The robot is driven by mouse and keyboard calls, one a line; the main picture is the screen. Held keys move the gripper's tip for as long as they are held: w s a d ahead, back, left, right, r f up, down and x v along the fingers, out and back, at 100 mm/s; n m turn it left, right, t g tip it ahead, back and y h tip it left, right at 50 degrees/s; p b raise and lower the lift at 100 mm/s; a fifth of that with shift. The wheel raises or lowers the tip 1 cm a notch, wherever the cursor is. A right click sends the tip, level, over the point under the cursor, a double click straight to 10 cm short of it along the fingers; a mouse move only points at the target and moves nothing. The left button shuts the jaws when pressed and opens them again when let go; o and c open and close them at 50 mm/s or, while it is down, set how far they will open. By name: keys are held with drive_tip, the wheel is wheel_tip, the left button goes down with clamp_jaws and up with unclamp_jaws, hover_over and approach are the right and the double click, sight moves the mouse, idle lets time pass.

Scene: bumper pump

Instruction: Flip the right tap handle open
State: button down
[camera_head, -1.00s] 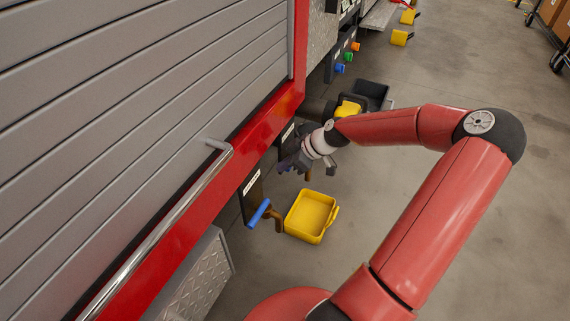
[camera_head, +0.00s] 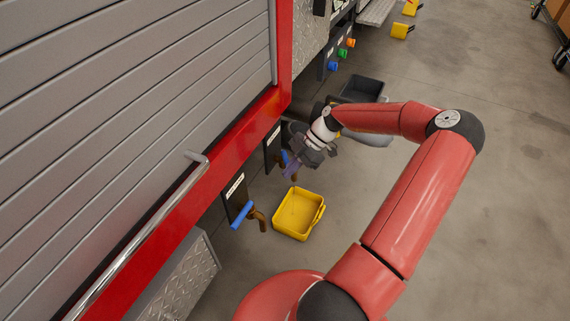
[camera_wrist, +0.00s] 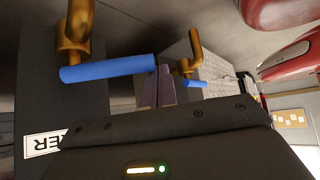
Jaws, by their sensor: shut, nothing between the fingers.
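The right tap's blue handle (camera_head: 285,157) shows beside my gripper (camera_head: 291,171) in the head view, partly hidden by it. In the wrist view, a near brass tap (camera_wrist: 73,32) carries a long blue handle (camera_wrist: 108,68) lying across the picture. My gripper (camera_wrist: 162,75) is shut and empty, with its fingertips close to the free end of this handle; I cannot tell whether they touch. The left tap (camera_head: 257,217) has a blue handle (camera_head: 242,215) pointing down-left. A farther tap (camera_wrist: 190,60) with a short-looking blue handle (camera_wrist: 194,84) also shows in the wrist view.
A yellow tray (camera_head: 318,222) sits on the floor below the taps. The red truck edge (camera_head: 215,170) and a chrome rail (camera_head: 150,230) run along the left. A dark bin (camera_head: 362,88) stands behind my wrist.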

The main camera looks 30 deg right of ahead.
drive_tip(key=w+d+n+g+h, duration=0.1)
drive_tip(key=d+n+g, duration=0.4)
drive_tip(key=d+n, duration=0.2)
idle(0.5)
drive_tip(key=shift+d+h, duration=0.25)
drive_tip(key=shift+h, duration=0.05)
drive_tip(key=shift+w, duration=0.1)
